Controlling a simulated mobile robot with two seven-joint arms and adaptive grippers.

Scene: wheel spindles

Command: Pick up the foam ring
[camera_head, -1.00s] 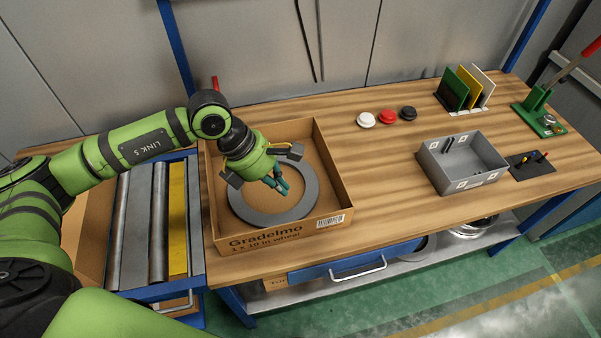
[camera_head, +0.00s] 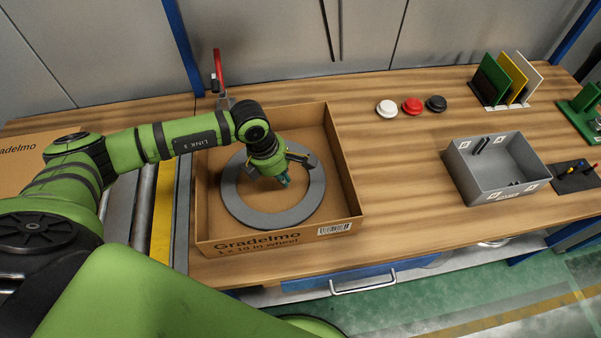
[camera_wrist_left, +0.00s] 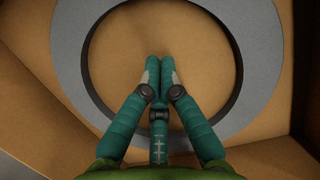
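The foam ring, a flat grey ring (camera_head: 230,190), lies in an open cardboard box (camera_head: 340,190) marked "Gradelmo". It also shows in the left wrist view (camera_wrist_left: 68,60), with the box's brown floor inside its hole. My left gripper (camera_head: 284,181) points down over the ring's hole, towards its upper right side in the head view. The gripper and wrist hide a little of the ring's far side. My right gripper is not in view.
The box walls stand around the ring. White, red and black discs (camera_head: 411,106) lie right of the box, with clear table between. A grey bin (camera_head: 470,180) and upright coloured panels (camera_head: 505,85) stand further right. A red-handled tool (camera_head: 217,75) stands behind the box.

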